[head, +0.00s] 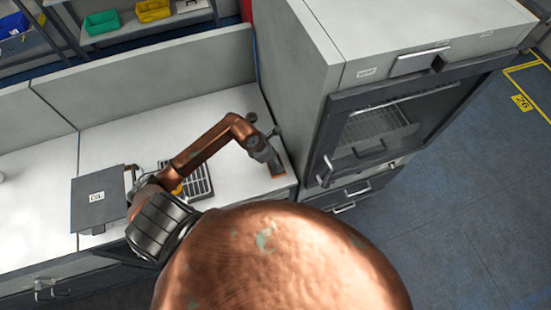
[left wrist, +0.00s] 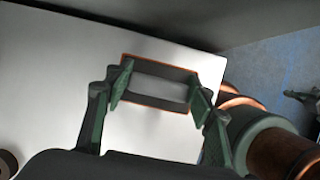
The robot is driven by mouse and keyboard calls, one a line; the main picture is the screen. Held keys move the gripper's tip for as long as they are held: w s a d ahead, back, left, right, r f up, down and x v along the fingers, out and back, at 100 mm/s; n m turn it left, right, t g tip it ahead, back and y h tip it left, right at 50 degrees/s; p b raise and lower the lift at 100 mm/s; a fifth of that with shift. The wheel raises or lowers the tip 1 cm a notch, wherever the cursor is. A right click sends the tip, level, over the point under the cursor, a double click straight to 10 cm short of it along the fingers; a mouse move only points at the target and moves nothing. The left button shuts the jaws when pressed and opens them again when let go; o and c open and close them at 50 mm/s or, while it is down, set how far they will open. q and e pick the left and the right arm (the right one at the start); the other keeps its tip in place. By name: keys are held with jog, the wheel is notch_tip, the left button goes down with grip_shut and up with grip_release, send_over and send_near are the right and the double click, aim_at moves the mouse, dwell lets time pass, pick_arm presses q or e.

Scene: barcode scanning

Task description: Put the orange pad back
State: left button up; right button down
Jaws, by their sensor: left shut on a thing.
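The orange pad (left wrist: 160,84) is a rectangle with an orange rim and a grey middle in the left wrist view. My left gripper (left wrist: 163,93) is shut on it, with green-grey fingers at its two short ends. In the head view only a small orange edge of the pad (head: 279,175) shows below my left gripper (head: 273,165), over the white counter near its right end. I cannot tell whether the pad touches the counter.
A tall grey cabinet (head: 335,45) with a glass-fronted oven stands right of the counter (head: 225,112). A black slotted grille (head: 199,181) and a dark labelled box (head: 98,198) sit on the counter to the left. Coloured bins (head: 102,22) stand on a shelf behind.

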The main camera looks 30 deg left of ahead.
pick_arm(q)
jog(key=shift+f, duration=0.15)
jog(key=shift+f, duration=0.15)
jog(key=o, duration=1.1)
jog(key=shift+r, duration=0.2)
jog(key=shift+a+r, duration=0.1)
jog(key=shift+r, duration=0.15)
jog(key=b+v, duration=0.2)
jog(key=v, duration=0.9)
jog(key=shift+s+r, duration=0.15)
jog(key=shift+r, duration=0.05)
jog(key=shift+a, duration=0.1)
